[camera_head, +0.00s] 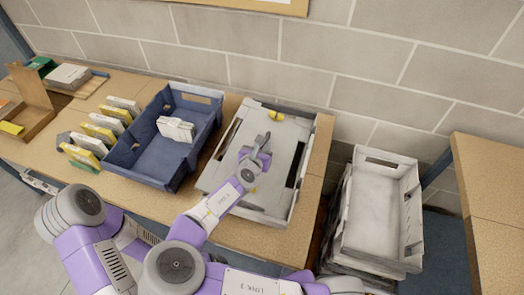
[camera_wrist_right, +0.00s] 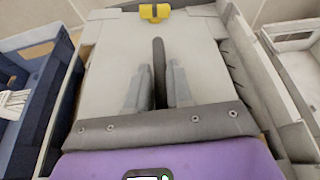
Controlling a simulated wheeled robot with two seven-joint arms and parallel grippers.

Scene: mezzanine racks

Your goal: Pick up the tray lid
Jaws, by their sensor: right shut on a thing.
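The tray lid (camera_head: 277,185) is a flat pale grey panel with a yellow clip (camera_head: 276,115) at its far end. It lies on a grey tray (camera_head: 289,107) on the table; whether it is slightly raised I cannot tell. It fills the middle of the right wrist view (camera_wrist_right: 115,50). A dark upright handle (camera_wrist_right: 159,52) stands on the lid. My right gripper (camera_wrist_right: 159,75) is shut on this handle; it also shows over the lid in the head view (camera_head: 264,143). My left gripper is not in view.
A blue crate (camera_head: 143,176) holding white boxes (camera_head: 176,129) stands left of the tray. Several yellow and white boxes (camera_head: 100,132) and an open cardboard box (camera_head: 36,92) are further left. Stacked grey crates (camera_head: 375,251) stand right of the table. A block wall (camera_head: 260,65) is behind.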

